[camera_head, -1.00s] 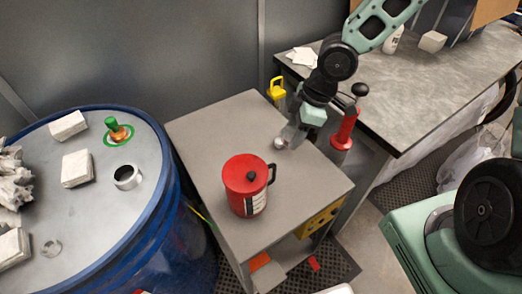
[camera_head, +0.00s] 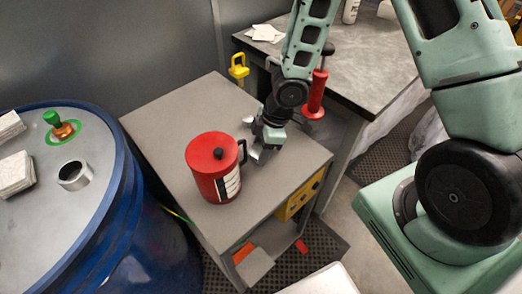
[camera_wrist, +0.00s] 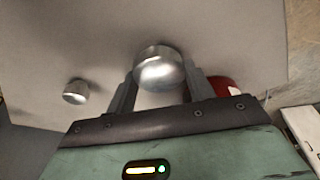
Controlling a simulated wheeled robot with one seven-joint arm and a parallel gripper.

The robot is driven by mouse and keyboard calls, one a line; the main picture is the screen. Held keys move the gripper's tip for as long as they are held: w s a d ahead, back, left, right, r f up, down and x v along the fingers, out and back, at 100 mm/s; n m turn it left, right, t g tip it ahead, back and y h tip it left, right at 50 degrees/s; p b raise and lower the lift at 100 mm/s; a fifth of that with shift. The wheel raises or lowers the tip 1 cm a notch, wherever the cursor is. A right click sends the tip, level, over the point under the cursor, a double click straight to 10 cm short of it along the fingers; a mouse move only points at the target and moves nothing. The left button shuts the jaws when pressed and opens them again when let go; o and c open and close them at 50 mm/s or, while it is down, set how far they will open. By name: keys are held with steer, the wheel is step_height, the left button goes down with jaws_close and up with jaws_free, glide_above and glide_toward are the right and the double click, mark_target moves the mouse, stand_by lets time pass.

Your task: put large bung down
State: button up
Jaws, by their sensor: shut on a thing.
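My gripper (camera_head: 262,150) is low over the grey bench top (camera_head: 165,110), just right of the red can. In the wrist view my gripper (camera_wrist: 160,90) is shut on a large silver bung (camera_wrist: 160,68), with one finger on each side of it. I cannot tell whether the bung touches the bench top. In the head view the bung is mostly hidden by the gripper. A smaller silver bung (camera_wrist: 76,92) stands on the bench top, apart from the gripper, to the left in the wrist view.
A red lidded can (camera_head: 212,170) with a black handle stands close left of my gripper. A red-handled tool (camera_head: 316,92) and a yellow object (camera_head: 238,68) are behind. The bench's back left is clear.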

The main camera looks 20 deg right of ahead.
steer(key=shift+f, duration=0.2)
steer(key=o, duration=0.9)
steer(key=w+p+v, duration=0.1)
steer(key=p+v, duration=0.6)
steer(key=v, duration=0.5)
steer(key=s+a+r+m+h, duration=0.1)
steer(key=s+a+r+m, duration=0.1)
steer(key=s+r, duration=0.4)
steer(key=s+a+r+m, duration=0.2)
steer(key=s+a+r, duration=0.2)
steer(key=s+r, duration=0.2)
steer(key=s+a+r+m+h, duration=0.1)
steer(key=s+a+r+m, duration=0.2)
steer(key=s+r, duration=0.3)
steer(key=shift+s+a+r+g+h, duration=0.1)
steer(key=shift+s+a+g+h, duration=0.1)
steer(key=shift+s, duration=0.3)
steer(key=shift+s+a+r+g+h, duration=0.1)
steer(key=shift+s+a+g, duration=0.1)
steer(key=shift+s, duration=0.35)
steer(key=shift+f, duration=0.1)
